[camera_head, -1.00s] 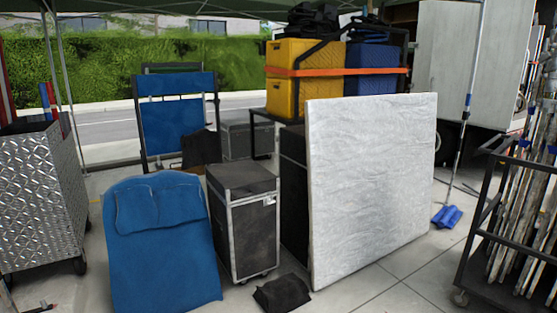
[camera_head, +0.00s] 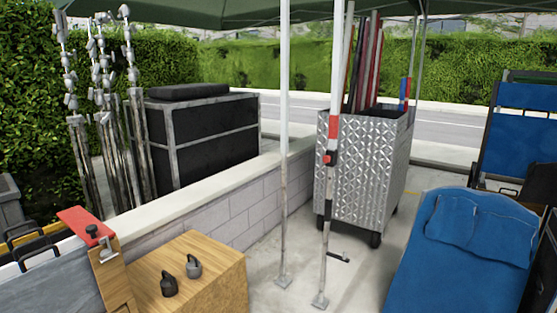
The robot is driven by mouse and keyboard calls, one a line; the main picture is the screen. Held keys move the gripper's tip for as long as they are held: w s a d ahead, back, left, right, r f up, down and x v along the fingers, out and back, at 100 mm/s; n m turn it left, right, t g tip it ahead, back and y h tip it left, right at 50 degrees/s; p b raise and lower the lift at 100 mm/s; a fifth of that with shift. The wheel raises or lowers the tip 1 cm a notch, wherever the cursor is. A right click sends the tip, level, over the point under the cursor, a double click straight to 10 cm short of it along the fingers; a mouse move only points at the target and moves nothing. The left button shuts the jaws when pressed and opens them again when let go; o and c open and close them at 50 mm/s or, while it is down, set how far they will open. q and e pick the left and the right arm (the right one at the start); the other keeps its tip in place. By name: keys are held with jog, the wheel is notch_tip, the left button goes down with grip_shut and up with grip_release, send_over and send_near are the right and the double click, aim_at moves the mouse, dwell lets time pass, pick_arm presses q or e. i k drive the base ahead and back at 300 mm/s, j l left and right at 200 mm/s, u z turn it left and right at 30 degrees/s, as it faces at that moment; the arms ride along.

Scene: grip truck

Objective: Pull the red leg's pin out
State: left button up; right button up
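The leg with red on it (camera_head: 335,130) is a white and grey canopy pole near the middle of the view, with red bands on its upper part. A small red and black fitting (camera_head: 329,158) sits partway up it. Lower down, a small dark piece (camera_head: 338,256) sticks out to the right; I cannot tell whether this is the pin. The leg ends in a flat foot (camera_head: 320,301) on the ground. A plain white leg (camera_head: 284,150) stands just left of it. Neither of my grippers shows in the view.
A diamond-plate cart (camera_head: 350,170) stands close behind the leg. A blue padded lounger (camera_head: 455,245) is at the right. A wooden box (camera_head: 215,265) with two small dark weights and a low block wall (camera_head: 235,205) are left. Some concrete floor between is clear.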

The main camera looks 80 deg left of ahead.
aim_at(326, 159)
jog(key=u, duration=2.45)
jog(key=z, duration=0.4)
jog(key=i, duration=0.05)
